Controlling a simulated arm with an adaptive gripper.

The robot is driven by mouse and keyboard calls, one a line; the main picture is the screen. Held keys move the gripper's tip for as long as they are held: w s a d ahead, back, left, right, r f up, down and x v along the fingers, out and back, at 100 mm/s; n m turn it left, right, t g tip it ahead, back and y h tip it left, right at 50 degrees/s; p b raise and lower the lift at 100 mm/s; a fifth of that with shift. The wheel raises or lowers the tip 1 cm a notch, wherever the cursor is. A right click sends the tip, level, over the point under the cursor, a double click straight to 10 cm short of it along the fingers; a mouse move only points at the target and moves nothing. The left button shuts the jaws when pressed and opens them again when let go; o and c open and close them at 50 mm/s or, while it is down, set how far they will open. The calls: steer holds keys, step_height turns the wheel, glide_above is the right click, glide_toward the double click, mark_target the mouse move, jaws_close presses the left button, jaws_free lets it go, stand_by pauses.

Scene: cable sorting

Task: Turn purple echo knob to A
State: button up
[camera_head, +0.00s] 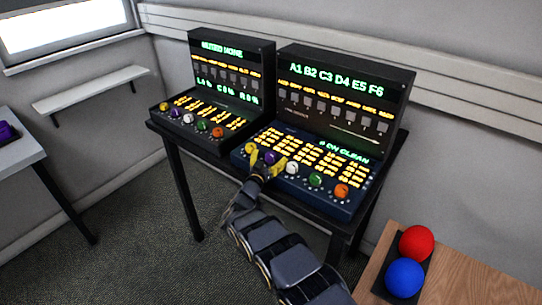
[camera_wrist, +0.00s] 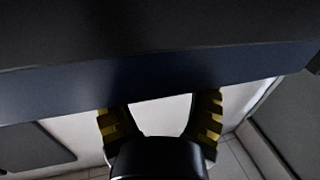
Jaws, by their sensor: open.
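The purple knob (camera_head: 270,158) is in the row of knobs on the blue front panel of the right console (camera_head: 340,195). My gripper (camera_head: 265,161) is at that panel, with its yellow fingers open on either side of the purple knob. I cannot tell whether the fingers touch the knob. The knob's pointer and any letter A by it are too small to read. In the wrist view my gripper (camera_wrist: 160,108) shows two yellow-and-black fingers apart, under the panel's dark blue edge (camera_wrist: 160,85); the knob is not visible there.
A yellow knob (camera_head: 250,148) is close left of my gripper and a white knob (camera_head: 292,168) close right. Green (camera_head: 315,180) and orange (camera_head: 341,190) knobs follow. A left console (camera_head: 225,95) has its own knobs. Red (camera_head: 416,242) and blue (camera_head: 405,277) balls are at lower right.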

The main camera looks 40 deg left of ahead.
steer(key=shift+w, duration=0.45)
jaws_close()
steer(key=shift+a, duration=0.15)
steer(key=shift+s+h, duration=0.1)
steer(key=shift+h, duration=0.4)
